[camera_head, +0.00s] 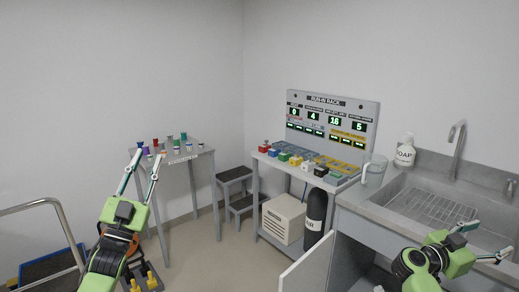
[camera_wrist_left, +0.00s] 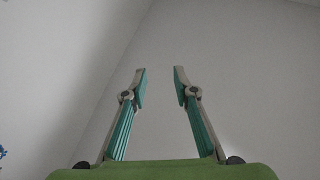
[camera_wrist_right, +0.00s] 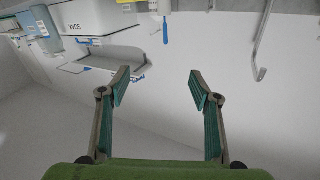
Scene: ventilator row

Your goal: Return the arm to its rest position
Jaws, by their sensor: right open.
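My left gripper (camera_head: 146,166) is raised at the left of the head view, in front of the small side table. Its fingers are apart with nothing between them, and the left wrist view shows the open fingers (camera_wrist_left: 160,75) against bare wall. My right gripper (camera_head: 487,241) is at the lower right of the head view, in front of the sink counter. Its fingers are apart and empty in the right wrist view (camera_wrist_right: 156,80). Neither gripper touches any object that I can see.
A run-in rack (camera_head: 333,118) stands at the back with several coloured blocks on its shelf. A sink (camera_head: 440,215), soap bottle (camera_head: 405,152) and clear jug (camera_head: 374,170) are at the right. An open cabinet door (camera_head: 308,268) juts forward.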

